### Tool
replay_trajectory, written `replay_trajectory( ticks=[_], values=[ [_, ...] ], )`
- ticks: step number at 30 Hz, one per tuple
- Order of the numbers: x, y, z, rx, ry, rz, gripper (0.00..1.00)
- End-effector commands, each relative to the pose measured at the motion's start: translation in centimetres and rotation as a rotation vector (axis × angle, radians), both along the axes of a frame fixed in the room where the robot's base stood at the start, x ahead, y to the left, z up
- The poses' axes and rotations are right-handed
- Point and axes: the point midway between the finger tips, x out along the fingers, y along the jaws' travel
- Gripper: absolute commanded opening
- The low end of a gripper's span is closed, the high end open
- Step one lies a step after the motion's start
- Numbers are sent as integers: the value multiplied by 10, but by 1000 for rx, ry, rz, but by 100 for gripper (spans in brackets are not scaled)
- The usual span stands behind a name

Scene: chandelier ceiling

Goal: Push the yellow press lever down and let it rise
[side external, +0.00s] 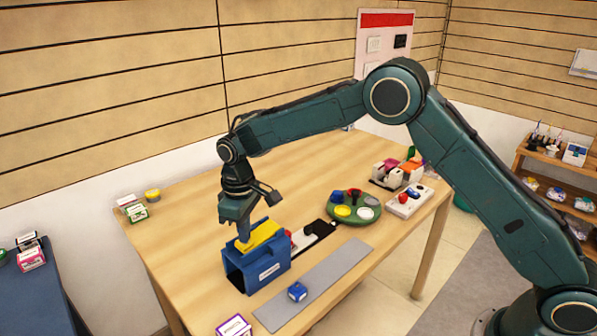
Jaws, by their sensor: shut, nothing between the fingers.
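The yellow press lever (262,234) sits in the top of a blue press housing (262,273) with a white label, on the wooden table. My gripper (243,239) is shut and empty, pointing down at the left end of the lever. Its tips are at or just above the lever; I cannot tell whether they touch. The gripper hides the lever's left end.
A small blue block (297,292) lies on a grey strip (320,285) right of the press. A green round tray (354,225) with coloured cups, a white switch box (409,201) and a tape dispenser (386,173) stand further right. The table's back left is mostly clear.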

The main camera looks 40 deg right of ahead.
Motion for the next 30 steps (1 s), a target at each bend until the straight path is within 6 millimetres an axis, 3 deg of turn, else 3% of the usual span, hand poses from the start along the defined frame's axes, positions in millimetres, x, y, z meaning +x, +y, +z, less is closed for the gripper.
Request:
replay_trajectory(
  ticks=[30],
  values=[
    [0, -2, -17, 0, 1, -1, 0]
  ],
)
